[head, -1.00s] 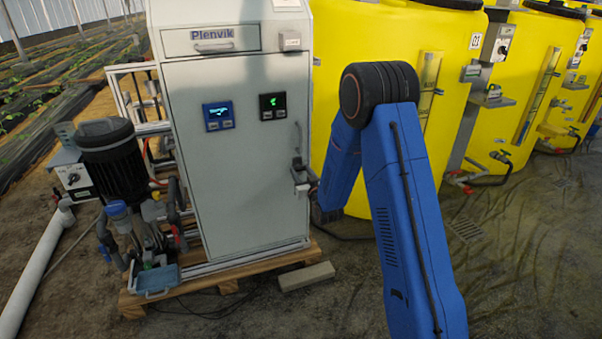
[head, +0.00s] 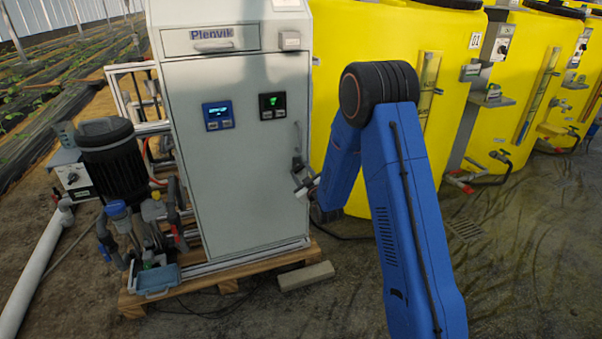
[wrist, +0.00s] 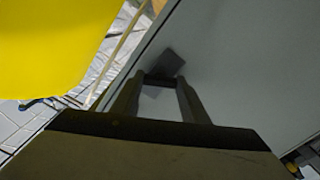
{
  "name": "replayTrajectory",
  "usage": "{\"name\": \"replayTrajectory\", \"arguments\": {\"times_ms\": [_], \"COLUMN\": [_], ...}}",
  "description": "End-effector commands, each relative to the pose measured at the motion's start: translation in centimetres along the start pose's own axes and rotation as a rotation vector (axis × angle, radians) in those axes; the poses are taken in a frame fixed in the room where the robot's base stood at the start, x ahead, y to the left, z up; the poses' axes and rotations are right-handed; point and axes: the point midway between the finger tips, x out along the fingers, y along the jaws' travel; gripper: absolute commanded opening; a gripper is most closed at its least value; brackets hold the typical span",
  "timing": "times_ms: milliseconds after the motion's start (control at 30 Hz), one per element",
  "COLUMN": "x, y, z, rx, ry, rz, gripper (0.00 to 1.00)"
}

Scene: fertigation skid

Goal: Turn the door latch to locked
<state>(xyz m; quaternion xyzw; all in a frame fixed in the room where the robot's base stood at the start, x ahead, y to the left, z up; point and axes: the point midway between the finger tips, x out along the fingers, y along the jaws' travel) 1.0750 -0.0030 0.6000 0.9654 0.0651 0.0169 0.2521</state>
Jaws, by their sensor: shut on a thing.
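The door latch (head: 297,163) is a small dark grey handle on the right edge of the pale grey cabinet door (head: 245,190). The door looks closed. My gripper (head: 303,188) is at the latch, tilted, and partly hidden by my blue arm in the head view. In the wrist view my gripper (wrist: 160,82) has its two fingers reaching to the door, with a dark bar between their tips. The grey latch plate (wrist: 167,63) shows just beyond the tips. The latch's exact angle is hard to tell.
A yellow tank (head: 325,95) stands close to the right of the cabinet. A pump with a black motor (head: 112,150) and pipes is at the left. The cabinet stands on a wooden pallet (head: 215,280), with a pale block (head: 305,276) before it. The floor in front is mostly clear.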

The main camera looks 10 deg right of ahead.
Motion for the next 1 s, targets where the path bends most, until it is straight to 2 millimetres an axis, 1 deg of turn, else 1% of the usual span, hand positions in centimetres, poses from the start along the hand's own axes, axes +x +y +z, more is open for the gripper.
{"name": "replayTrajectory", "arguments": {"times_ms": [700,1000], "x": [0.0,-0.01], "y": [-0.05,-0.07], "z": [-0.02,-0.01], "rx": [-0.677,-0.909], "ry": [0.001,0.001], "rz": [-0.001,-0.001], "gripper": [0.18,0.18]}}
